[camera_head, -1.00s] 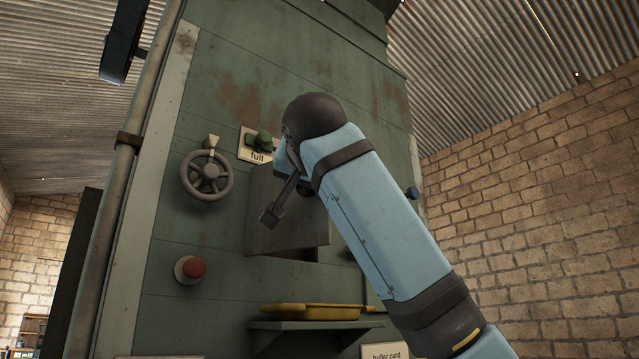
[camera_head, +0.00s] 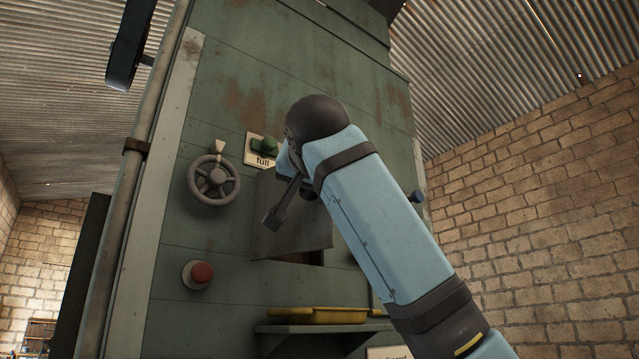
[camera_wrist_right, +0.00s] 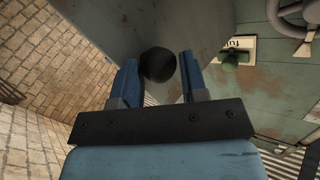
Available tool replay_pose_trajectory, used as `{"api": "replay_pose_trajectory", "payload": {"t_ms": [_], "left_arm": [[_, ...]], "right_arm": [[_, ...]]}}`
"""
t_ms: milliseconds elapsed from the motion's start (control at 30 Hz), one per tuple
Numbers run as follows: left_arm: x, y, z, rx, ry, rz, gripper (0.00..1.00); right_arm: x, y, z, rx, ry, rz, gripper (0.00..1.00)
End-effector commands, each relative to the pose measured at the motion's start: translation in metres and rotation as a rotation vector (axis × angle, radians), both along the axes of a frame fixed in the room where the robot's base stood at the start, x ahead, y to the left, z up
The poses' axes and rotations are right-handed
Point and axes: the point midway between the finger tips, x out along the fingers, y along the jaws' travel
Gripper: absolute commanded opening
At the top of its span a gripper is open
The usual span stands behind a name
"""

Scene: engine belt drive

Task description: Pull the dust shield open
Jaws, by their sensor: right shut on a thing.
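The dust shield (camera_head: 292,238) is a dark grey plate on the front of the green machine housing. A dark gap shows below its lower right edge, and the plate looks tilted out from the housing. In the right wrist view the shield (camera_wrist_right: 205,22) has a round black knob (camera_wrist_right: 158,63). My right gripper (camera_wrist_right: 158,72) has its two blue fingers on either side of this knob and is shut on it. In the head view my right arm covers the fingers and part of the shield. My left gripper is not in view.
Left of the shield are a grey handwheel (camera_head: 214,181) and a red button (camera_head: 200,272). A green knob (camera_head: 264,145) with a label marked "full" sits above it. A yellow tray (camera_head: 318,314) rests on a shelf (camera_head: 300,328) below. A pipe (camera_head: 128,185) runs along the left edge.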

Motion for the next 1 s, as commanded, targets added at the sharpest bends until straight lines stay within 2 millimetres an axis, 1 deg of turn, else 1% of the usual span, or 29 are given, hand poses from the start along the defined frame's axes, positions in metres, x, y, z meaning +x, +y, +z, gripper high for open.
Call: {"api": "replay_pose_trajectory", "payload": {"t_ms": [33,833,867,900,933,1000], "left_arm": [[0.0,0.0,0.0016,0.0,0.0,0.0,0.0],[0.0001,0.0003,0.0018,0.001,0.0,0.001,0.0],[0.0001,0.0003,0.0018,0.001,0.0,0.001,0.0],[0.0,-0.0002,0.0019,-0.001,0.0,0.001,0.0],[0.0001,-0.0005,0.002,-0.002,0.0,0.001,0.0],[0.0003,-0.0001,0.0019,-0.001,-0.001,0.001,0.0]], "right_arm": [[-0.0032,0.0048,0.0048,-0.001,-0.013,0.013,0.0],[-0.0035,0.0041,0.0056,0.0,-0.013,0.011,0.0],[-0.0035,0.004,0.0056,0.0,-0.013,0.011,0.45],[-0.0035,0.0039,0.0058,0.0,-0.014,0.011,0.54],[-0.0034,0.0037,0.0057,0.0,-0.014,0.01,0.6],[-0.0029,0.0033,0.0051,0.0,-0.013,0.009,0.6]]}}
